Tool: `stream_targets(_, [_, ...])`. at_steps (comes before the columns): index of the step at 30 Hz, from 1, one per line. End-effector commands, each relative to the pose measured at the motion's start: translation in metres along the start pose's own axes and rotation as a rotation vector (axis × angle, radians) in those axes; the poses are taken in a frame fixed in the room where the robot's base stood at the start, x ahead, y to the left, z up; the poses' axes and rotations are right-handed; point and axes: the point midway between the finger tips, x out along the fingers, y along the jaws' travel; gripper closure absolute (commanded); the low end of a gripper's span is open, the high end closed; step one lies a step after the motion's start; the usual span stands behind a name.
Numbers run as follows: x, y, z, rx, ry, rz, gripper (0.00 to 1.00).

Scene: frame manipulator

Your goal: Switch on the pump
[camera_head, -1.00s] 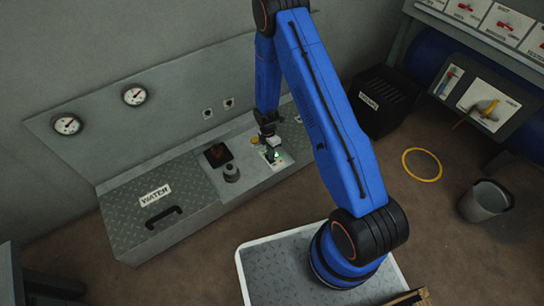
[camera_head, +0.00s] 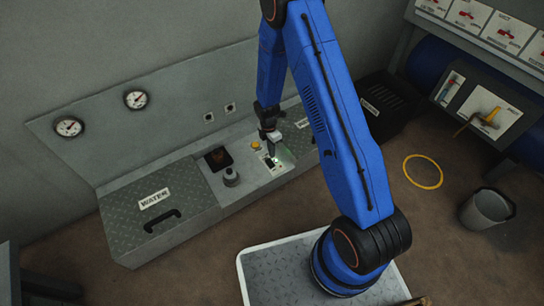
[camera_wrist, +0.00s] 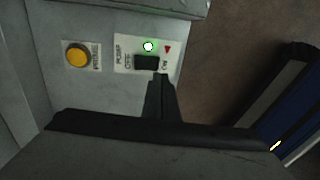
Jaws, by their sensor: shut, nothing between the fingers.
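The pump switch is a small black rocker (camera_wrist: 146,62) on a white plate (camera_wrist: 128,50) marked PUMP, OFF and ON, in the wrist view. A green light (camera_wrist: 148,46) glows beside it, with a small red triangle near the ON end. In the head view the switch (camera_head: 271,163) is on the grey console. My gripper (camera_wrist: 160,78) is shut and empty, its tips at the ON end of the rocker; I cannot tell whether they touch it. In the head view my gripper (camera_head: 272,152) points down over the plate.
A yellow button (camera_wrist: 77,55) sits left of the switch plate. A grey bucket (camera_head: 487,208) and a yellow floor ring (camera_head: 423,171) are at the right.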

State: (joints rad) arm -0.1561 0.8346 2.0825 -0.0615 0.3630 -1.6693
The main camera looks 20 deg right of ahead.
Motion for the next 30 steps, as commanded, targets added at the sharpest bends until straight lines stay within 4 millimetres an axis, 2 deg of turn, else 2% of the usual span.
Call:
stream_targets(6, [-0.034, -0.009, 0.000, 0.001, 0.000, 0.003, 1.00])
stream_targets(12, [-0.055, -0.015, 0.000, 0.001, 0.000, 0.002, 1.00])
stream_targets(18, [-0.063, -0.018, 0.000, 0.001, 0.000, 0.000, 1.00])
stream_targets(30, [-0.063, -0.018, 0.000, 0.001, 0.000, 0.000, 1.00])
